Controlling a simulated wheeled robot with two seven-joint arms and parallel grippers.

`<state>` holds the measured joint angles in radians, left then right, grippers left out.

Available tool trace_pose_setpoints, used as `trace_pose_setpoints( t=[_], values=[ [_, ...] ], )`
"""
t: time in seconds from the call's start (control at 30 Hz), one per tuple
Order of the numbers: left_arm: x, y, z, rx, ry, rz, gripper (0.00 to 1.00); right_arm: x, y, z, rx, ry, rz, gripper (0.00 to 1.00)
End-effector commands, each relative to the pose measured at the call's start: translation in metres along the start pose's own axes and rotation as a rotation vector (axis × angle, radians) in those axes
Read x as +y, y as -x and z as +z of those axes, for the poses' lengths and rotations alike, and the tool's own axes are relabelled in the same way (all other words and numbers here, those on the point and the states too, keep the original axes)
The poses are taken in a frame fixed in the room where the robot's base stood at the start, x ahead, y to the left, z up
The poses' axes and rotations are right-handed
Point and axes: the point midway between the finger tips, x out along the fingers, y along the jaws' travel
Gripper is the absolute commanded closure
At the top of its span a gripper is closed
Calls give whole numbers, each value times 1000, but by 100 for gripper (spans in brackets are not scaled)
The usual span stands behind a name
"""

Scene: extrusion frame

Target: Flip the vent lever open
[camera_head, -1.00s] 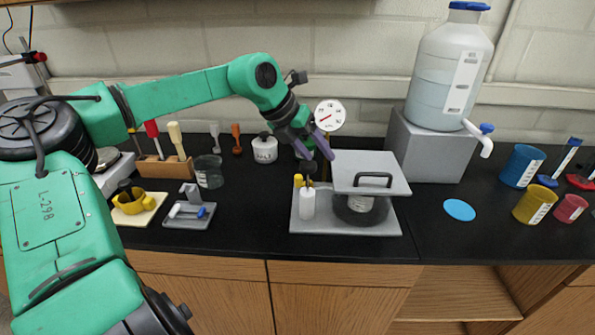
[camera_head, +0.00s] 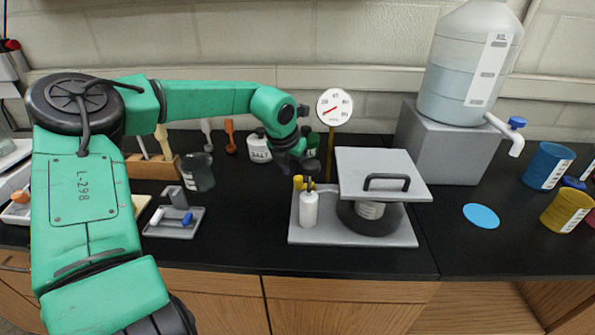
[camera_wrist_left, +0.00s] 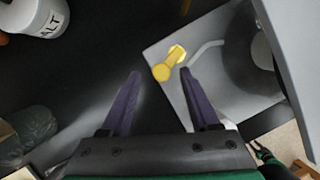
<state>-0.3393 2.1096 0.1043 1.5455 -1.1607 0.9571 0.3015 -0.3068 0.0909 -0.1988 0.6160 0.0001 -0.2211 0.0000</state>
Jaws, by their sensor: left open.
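In the left wrist view the lever (camera_wrist_left: 170,63) shows a round knob and a short arm, just beyond my fingertips. My left gripper (camera_head: 291,164) is above and slightly left of the lever. The wrist view shows its two purple fingers (camera_wrist_left: 161,72) apart and empty, with dark counter between them. I cannot tell how far above the lever they are.
A square grey lid with a black handle (camera_head: 385,160) covers a dark round pot (camera_head: 368,220) right of the lever. A dial gauge (camera_head: 334,107) rises behind. A salt jar (camera_head: 259,148) is left of my gripper. The counter in front-left of the plate is clear.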

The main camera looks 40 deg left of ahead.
Motion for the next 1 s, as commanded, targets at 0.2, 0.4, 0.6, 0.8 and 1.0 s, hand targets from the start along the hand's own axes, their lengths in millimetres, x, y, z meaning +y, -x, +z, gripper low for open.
trace_pose_setpoints(
  t=[0.2, 0.4, 0.6, 0.8, 1.0],
  values=[
    [0, -23, 0, 0, 1, 0, 38, -6, 4, -12, 18, -4, -8, 50],
    [0, -25, 1, -3, 1, -1, 38, -11, 3, -12, 18, -6, -14, 50],
    [0, -24, 1, -2, 1, -1, 99, -11, 3, -11, 17, -5, -14, 50],
    [0, -28, 0, -1, -17, -9, 100, -9, -4, -9, 16, -4, -12, 50],
    [4, -30, 4, -3, -141, -62, 100, -7, -26, -7, 14, -2, -9, 50]
  ],
)
